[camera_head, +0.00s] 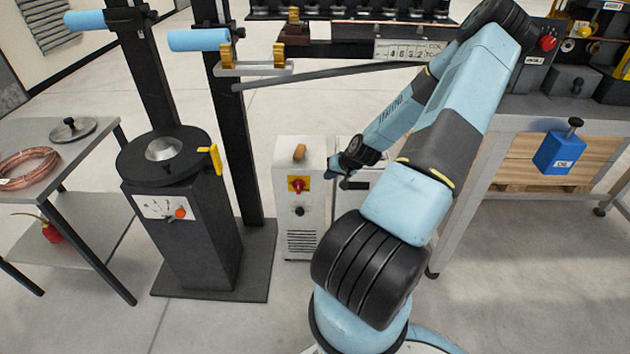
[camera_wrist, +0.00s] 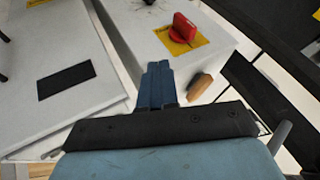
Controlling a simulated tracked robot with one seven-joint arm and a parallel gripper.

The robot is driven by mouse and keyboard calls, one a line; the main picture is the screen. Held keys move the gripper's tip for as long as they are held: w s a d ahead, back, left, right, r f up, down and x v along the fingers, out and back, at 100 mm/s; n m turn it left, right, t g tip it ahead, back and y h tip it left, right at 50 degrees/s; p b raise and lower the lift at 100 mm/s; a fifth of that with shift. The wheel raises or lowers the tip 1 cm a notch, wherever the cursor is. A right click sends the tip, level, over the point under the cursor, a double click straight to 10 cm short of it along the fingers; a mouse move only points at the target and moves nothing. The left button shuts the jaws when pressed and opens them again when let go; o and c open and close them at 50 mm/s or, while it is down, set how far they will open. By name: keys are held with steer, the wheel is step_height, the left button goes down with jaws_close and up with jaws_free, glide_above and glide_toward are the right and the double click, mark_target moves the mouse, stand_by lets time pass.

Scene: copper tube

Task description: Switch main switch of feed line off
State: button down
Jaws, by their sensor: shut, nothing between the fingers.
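The likely main switch is a red rotary knob (camera_head: 297,185) on a yellow plate, on the front of a white cabinet (camera_head: 314,245). In the wrist view the red knob (camera_wrist: 184,27) sits on its yellow plate (camera_wrist: 181,43), beyond my fingertips and a little to the right. The line it feeds cannot be read. My gripper (camera_wrist: 157,70) is shut and empty, its dark blue fingers together. In the head view my gripper (camera_head: 333,166) is just right of the cabinet, apart from the knob, and partly hidden by my wrist.
A black knob (camera_head: 299,211) is below the switch. A black-topped pedestal (camera_head: 185,240) stands left, and a workbench (camera_head: 540,122) right. Floor in front is clear.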

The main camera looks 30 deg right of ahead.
mark_target(299, 187)
steer(key=x, duration=0.9)
steer(key=shift+w+a+f, duration=0.1)
steer(key=shift+w+f, duration=0.05)
steer(key=shift+f, duration=0.05)
steer(key=shift+w+a, duration=0.65)
steer(key=shift+a, duration=0.2)
steer(key=shift+w+a, duration=0.55)
steer(key=shift+a, duration=0.2)
steer(key=shift+d, duration=0.2)
steer(key=shift+a, duration=0.1)
